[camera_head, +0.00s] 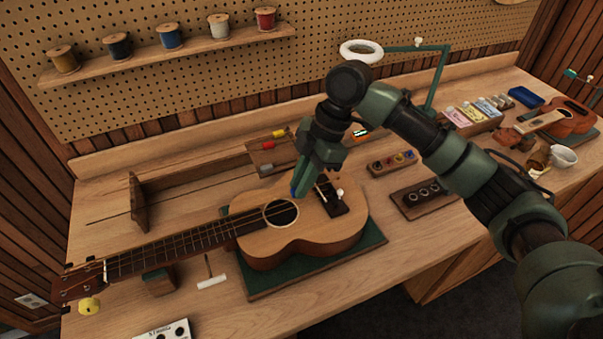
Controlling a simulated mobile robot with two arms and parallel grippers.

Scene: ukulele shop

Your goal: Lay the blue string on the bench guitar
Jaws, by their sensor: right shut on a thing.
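The bench guitar (315,224), a light-topped ukulele with a dark neck, lies face up on a green mat (372,236), its headstock towards the left. Pale strings run along its neck. My right gripper (298,190) reaches down over the body, just right of the sound hole, and is shut on the blue string, of which only a small blue part (294,188) shows at the fingers. Its length is too thin to make out, and I cannot tell whether it touches the guitar. My left gripper is not in view.
Behind the guitar stands a wooden string rack (139,203) with thin strings and red and yellow ends. A ring lamp (361,51), a dark peg block (422,194) and a second ukulele (566,118) are to the right. Several spools sit on the wall shelf (190,48).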

